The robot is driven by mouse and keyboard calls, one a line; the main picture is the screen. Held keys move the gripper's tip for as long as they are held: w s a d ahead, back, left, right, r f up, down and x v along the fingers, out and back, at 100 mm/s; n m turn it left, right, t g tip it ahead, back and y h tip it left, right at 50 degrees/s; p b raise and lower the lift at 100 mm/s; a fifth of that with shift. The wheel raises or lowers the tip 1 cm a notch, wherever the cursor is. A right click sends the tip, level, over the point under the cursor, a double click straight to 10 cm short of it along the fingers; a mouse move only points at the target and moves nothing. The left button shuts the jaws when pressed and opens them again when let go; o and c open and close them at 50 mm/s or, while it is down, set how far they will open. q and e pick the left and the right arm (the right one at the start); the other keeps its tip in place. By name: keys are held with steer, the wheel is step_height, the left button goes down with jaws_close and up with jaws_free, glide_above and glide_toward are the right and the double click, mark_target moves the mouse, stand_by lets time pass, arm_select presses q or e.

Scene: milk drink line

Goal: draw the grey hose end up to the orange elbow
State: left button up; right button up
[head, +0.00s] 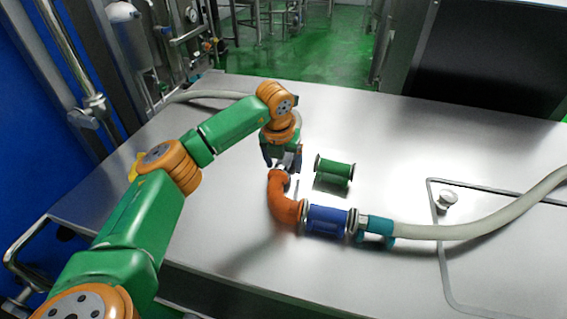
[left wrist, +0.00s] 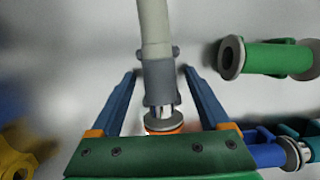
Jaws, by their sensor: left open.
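The grey hose end (left wrist: 160,82) lies between the two blue fingers of my left gripper (left wrist: 165,95) in the left wrist view. The fingers are open, with a gap on each side of it. The orange elbow (head: 283,205) lies on the steel table, one mouth facing my left gripper (head: 282,160) in the head view. In the left wrist view a bit of the elbow's orange rim (left wrist: 165,127) shows just past the hose end, with bright metal between them. Whether they touch is unclear. The gripper mostly hides the hose end in the head view.
A blue spool (head: 327,220) joins the elbow's other mouth, then a teal coupling (head: 376,228) and a pale hose (head: 470,229) running right. A loose green spool (head: 334,170) lies right of my gripper. A yellow part (left wrist: 18,155) is at the wrist view's lower left.

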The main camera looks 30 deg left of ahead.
mark_target(281, 163)
arm_select(q)
steer(key=v, duration=0.6)
steer(key=shift+s+r, duration=0.1)
steer(key=shift+r, duration=0.25)
